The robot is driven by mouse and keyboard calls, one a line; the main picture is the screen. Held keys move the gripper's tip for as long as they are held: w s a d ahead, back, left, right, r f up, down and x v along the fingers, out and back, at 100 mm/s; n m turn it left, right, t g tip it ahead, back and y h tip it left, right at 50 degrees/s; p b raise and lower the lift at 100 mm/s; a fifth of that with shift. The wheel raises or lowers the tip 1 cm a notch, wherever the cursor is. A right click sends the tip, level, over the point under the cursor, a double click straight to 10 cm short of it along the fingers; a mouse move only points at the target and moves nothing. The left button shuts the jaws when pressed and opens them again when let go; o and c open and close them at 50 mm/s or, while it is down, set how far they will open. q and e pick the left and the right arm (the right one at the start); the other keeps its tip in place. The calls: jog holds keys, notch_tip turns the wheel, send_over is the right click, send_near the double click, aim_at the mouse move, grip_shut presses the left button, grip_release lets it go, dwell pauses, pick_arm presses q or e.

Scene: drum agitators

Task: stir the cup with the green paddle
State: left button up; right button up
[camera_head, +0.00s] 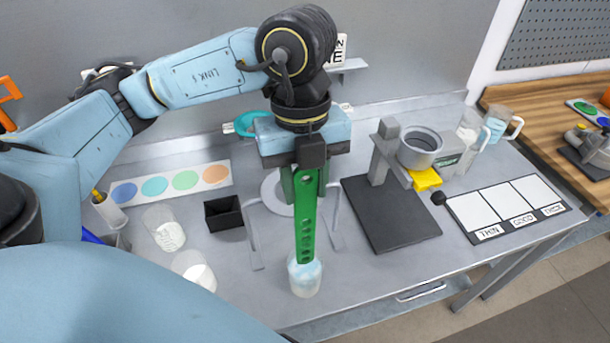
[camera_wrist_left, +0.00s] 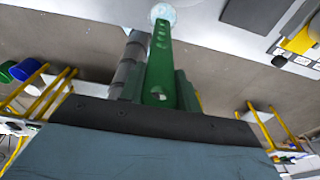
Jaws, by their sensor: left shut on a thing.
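My left gripper (camera_head: 309,160) points down and is shut on the upper end of the green paddle (camera_head: 306,215). The paddle is a long flat green strip with several round holes, and it hangs nearly upright. Its lower end overlaps the mouth of a clear cup (camera_head: 305,283) with pale bluish contents near the table's front edge. I cannot tell how deep the tip sits. In the left wrist view the paddle (camera_wrist_left: 158,70) runs away from the gripper to the cup (camera_wrist_left: 163,13). My right gripper is not in view.
Two cups with white contents (camera_head: 165,232) stand at the left, beside a small black box (camera_head: 224,214). A grey metal frame (camera_head: 253,235) stands behind the paddle. A dark pad (camera_head: 390,213) and grey stand (camera_head: 382,150) are right. A panel marked THIN, GOOD, THICK (camera_head: 508,208) lies farther right.

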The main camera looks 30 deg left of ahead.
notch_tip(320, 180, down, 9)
jog(key=b, duration=0.8)
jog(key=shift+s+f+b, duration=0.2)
jog(key=shift+b, duration=0.2)
